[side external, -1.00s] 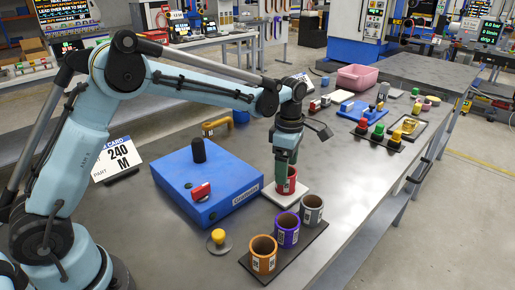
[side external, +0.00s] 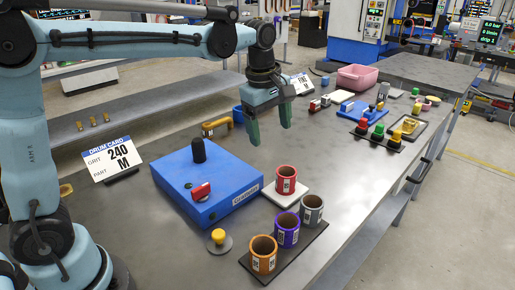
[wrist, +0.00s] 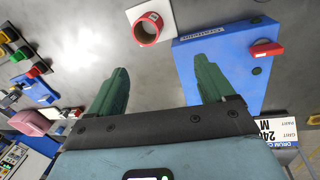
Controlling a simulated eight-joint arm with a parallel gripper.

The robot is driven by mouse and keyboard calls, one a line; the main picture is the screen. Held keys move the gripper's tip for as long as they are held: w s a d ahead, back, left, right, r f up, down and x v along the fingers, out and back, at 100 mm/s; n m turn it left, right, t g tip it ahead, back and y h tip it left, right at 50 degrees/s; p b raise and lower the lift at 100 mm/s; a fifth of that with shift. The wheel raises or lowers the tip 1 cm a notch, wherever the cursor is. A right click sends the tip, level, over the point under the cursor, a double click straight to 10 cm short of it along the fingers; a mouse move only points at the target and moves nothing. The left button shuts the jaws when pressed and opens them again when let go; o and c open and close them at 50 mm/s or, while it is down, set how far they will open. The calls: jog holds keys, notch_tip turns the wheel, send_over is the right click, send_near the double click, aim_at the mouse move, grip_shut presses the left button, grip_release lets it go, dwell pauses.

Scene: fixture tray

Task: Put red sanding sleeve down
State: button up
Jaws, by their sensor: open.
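The red sanding sleeve (side external: 286,179) stands upright on a white square pad (side external: 273,195), just right of the blue box. It also shows in the wrist view (wrist: 148,30), on the white pad near the top edge. My gripper (side external: 270,140) is open and empty, raised above the table behind the red sleeve and apart from it. In the wrist view my gripper (wrist: 160,75) has its two green fingers spread wide with nothing between them.
A blue box (side external: 205,180) with a black post and red knob stands left of the sleeve. Grey, purple and orange sleeves (side external: 287,229) stand on a dark tray in front. A yellow button (side external: 218,237) is nearby. Coloured buttons (side external: 378,133) sit at right. Table behind the pad is clear.

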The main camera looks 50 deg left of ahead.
jog(key=s+a+f+m+t, duration=0.1)
jog(key=s+f+m+t, duration=0.1)
jog(key=s+m, duration=0.5)
jog(key=s+a+f+m+t, duration=0.2)
jog(key=s+f+m+t, duration=0.1)
jog(key=s+m, duration=0.5)
jog(key=shift+m, duration=0.7)
